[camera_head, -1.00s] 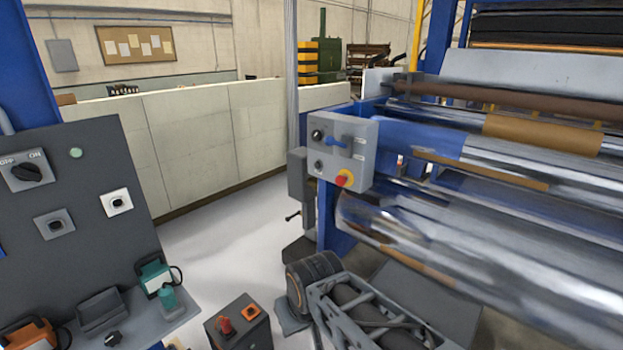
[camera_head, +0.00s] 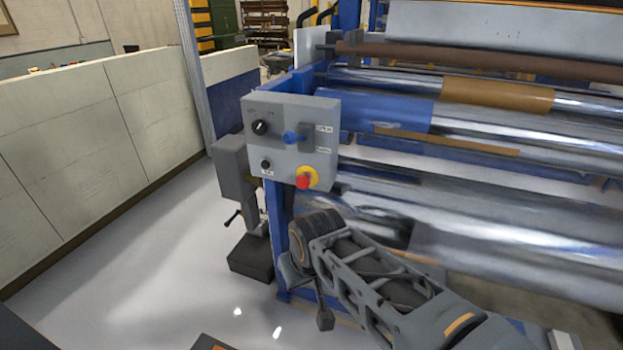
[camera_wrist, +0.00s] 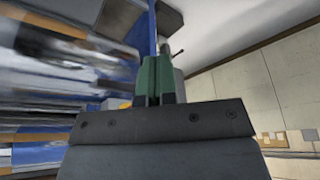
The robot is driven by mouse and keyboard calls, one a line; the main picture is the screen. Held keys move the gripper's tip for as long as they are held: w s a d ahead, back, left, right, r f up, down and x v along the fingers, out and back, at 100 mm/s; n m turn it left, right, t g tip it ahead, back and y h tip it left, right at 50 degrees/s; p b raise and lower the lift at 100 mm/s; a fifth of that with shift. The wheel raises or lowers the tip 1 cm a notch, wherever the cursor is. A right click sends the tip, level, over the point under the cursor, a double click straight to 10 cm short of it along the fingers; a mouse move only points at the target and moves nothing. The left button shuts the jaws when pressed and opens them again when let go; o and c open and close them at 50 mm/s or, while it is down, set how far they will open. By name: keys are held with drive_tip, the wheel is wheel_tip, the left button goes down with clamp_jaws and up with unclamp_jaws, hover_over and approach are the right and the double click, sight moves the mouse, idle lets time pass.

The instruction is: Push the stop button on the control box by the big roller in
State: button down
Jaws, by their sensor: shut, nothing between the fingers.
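The grey control box (camera_head: 292,142) is mounted on the blue frame at the left end of the big rollers. Its red stop button (camera_head: 303,182) on a yellow disc is at the lower right of its face. Black knobs and a blue switch are above and left of it. The big shiny roller (camera_head: 510,230) runs off to the right. My gripper (camera_wrist: 157,78) has green fingers, together and empty, in the wrist view. In the head view my arm is below the box, apart from the button, and the fingertips cannot be made out.
A low pale wall (camera_head: 80,150) runs along the left, with clear white floor (camera_head: 150,270) before it. A dark grey box with a handle (camera_head: 233,172) stands just left of the control box. More rollers and a brown bar (camera_head: 480,55) are above at right.

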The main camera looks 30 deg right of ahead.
drive_tip(key=shift+a, duration=0.1)
drive_tip(key=w+d+f+n+t+h+b, duration=0.1)
drive_tip(key=w+d+f+n+h+b, duration=0.65)
drive_tip(key=n+b, duration=0.5)
drive_tip(key=w+a+r+n+t+h+b, duration=0.2)
drive_tip(key=w+n+t+b, duration=0.1)
drive_tip(key=w+n, duration=0.3)
drive_tip(key=w+a+r+n+t+h+b, duration=0.2)
drive_tip(key=w+a+n+t+h+b, duration=0.1)
drive_tip(key=w+n, duration=0.4)
drive_tip(key=shift+r+n+t+h+b, duration=0.4)
drive_tip(key=shift+n+t+b, duration=0.25)
drive_tip(key=shift+b, duration=0.3)
